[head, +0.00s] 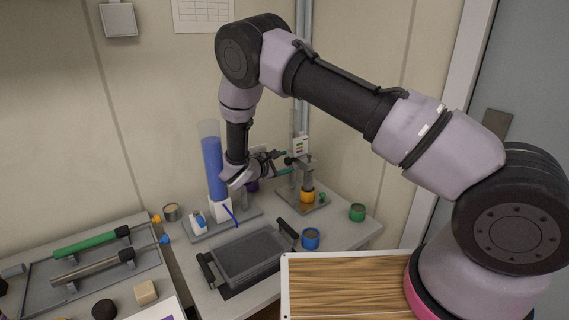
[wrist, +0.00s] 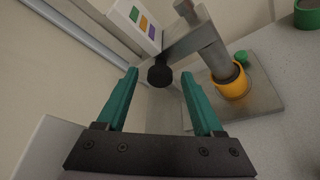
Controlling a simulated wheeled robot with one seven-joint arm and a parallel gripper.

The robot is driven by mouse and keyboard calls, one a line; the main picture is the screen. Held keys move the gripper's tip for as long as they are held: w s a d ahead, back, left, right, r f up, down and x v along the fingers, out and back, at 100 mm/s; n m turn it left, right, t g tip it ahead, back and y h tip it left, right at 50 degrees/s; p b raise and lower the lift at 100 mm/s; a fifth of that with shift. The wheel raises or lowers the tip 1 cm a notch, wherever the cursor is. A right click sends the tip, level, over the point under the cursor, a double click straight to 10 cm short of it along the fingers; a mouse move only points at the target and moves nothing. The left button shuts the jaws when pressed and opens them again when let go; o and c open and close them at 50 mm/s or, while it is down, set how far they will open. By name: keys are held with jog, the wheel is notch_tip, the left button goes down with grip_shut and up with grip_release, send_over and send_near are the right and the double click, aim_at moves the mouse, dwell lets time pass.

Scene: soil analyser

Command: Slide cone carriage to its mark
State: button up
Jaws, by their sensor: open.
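The cone carriage (head: 304,162) is a grey block on an upright post, with a black round knob (wrist: 160,75) on its near side. In the wrist view the carriage arm (wrist: 190,38) runs up and right from the knob, and a grey cylinder hangs from it over an orange cup (wrist: 233,84). My gripper (wrist: 159,77) has two teal fingers, open, with the knob showing between their tips. I see no contact with the knob. In the head view my gripper (head: 283,163) is just left of the carriage. I cannot make out the mark for certain.
A white panel (wrist: 133,20) with green, orange and purple patches is beside the carriage. The stand's metal base (wrist: 263,104) carries the orange cup. A blue column (head: 213,168), black tray (head: 250,254), blue cup (head: 310,238) and green cup (head: 357,212) are nearby.

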jog(key=v, duration=1)
jog(key=shift+s+a, duration=0.2)
jog(key=shift+s, duration=0.05)
jog(key=s+d+r+m+g+y, duration=0.1)
jog(key=s+d+r+m+g, duration=0.1)
jog(key=d+r+m+g, duration=0.6)
jog(key=s+d+r+m+g+y, duration=0.1)
jog(key=s+d+r+m+y, duration=0.15)
jog(key=d+r, duration=0.95)
jog(key=s+d+r+m+t+y, duration=0.2)
jog(key=s+d+r+m+y, duration=0.2)
jog(key=s+r, duration=0.4)
jog(key=s+d+r+m+t+y, duration=0.2)
jog(key=s+d+r+m+y, duration=0.2)
jog(key=s, duration=0.8)
notch_tip(320, 180, up, 5)
jog(key=d+m, duration=0.2)
jog(key=m, duration=0.2)
jog(key=shift+s+t, duration=0.4)
